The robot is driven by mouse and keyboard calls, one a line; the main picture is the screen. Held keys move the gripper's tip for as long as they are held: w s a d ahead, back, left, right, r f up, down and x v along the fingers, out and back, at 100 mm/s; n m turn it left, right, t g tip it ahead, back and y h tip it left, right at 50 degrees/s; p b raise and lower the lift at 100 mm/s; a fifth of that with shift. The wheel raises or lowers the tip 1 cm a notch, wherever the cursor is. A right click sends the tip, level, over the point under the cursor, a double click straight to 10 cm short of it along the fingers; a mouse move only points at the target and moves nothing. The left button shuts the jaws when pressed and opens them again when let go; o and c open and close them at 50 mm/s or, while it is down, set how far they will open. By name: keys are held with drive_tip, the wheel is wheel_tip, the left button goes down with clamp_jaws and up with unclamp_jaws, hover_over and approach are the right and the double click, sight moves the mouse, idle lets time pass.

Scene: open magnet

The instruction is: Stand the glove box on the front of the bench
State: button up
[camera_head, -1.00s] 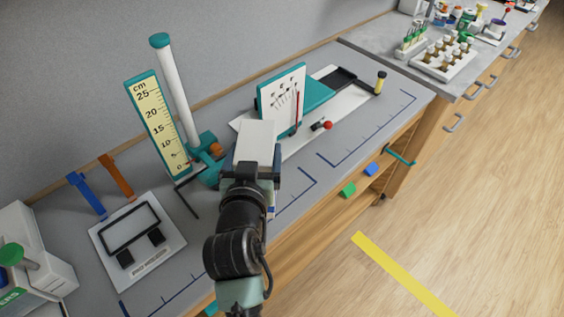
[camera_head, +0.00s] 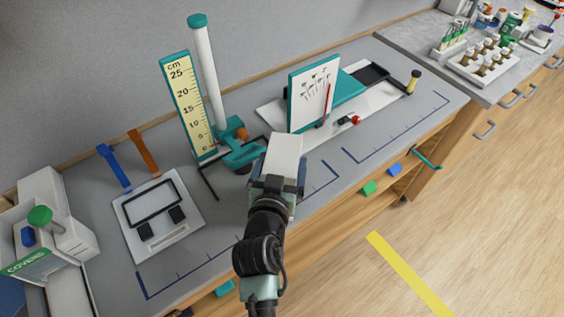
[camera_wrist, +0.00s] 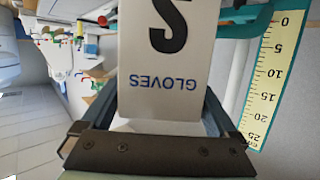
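The white glove box (camera_head: 283,152) is held in my gripper (camera_head: 278,178) over the bench (camera_head: 225,225), in front of the upright cm scale. In the wrist view the box (camera_wrist: 168,95) lies between the two fingers, with blue "GLOVES" lettering and a large black mark upside down to the camera. My gripper (camera_wrist: 168,118) is shut on it. The arm hides the bench beneath, and I cannot tell whether the box touches the bench. Blue marked lines run along the bench front, on both sides of the arm.
The cm scale (camera_head: 188,105) with a white column stands behind the box. A teal device with a white panel (camera_head: 313,95) stands right of it. A framed plate (camera_head: 155,217) lies left. A dispenser labelled "COVERS" (camera_head: 60,240) is at far left. Bare bench shows along the front.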

drive_tip(key=shift+r, duration=0.1)
drive_tip(key=shift+r, duration=0.15)
drive_tip(key=shift+s, duration=0.25)
drive_tip(key=b+v, duration=0.3)
drive_tip(key=v, duration=0.8)
drive_tip(key=shift+s, duration=0.25)
drive_tip(key=shift+a, duration=0.1)
